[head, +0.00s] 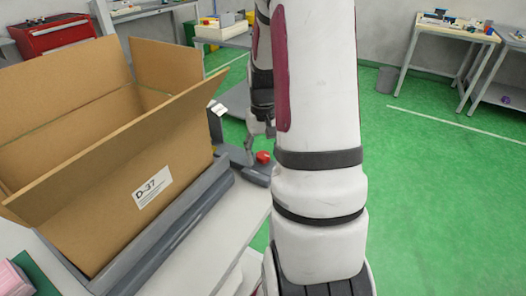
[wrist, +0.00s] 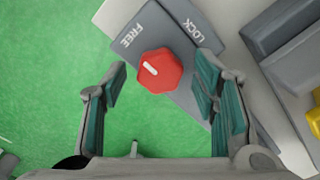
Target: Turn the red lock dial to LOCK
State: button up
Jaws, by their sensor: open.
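The red lock dial (wrist: 160,71) sits on a grey plate (wrist: 180,28) with the words FREE (wrist: 131,35) and LOCK (wrist: 195,30) printed on it. Its white mark lies on the side toward FREE. My gripper (wrist: 158,82) is open, with one finger to each side of the dial and apart from it. In the head view the dial (head: 263,157) shows beside the table edge, and my gripper (head: 258,132) is close to it, partly hidden by my arm.
A large open cardboard box (head: 130,165) labelled D-37 stands in a grey frame (head: 190,205) on the table, left of the dial. Grey blocks (wrist: 285,35) and a yellow part (wrist: 314,122) lie right in the wrist view. Green floor (head: 440,180) is open at right.

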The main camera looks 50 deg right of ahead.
jog(key=c, duration=1.2)
jog(key=shift+o, duration=0.2)
jog(key=shift+m, duration=0.3)
jog(key=m, duration=0.3)
jog(key=shift+m, duration=0.4)
jog(key=m, duration=0.4)
jog(key=shift+m+p, duration=0.3)
jog(key=m+p, duration=0.1)
jog(key=m, duration=0.3)
jog(key=shift+m+p, duration=0.7)
jog(key=shift+m, duration=1.7)
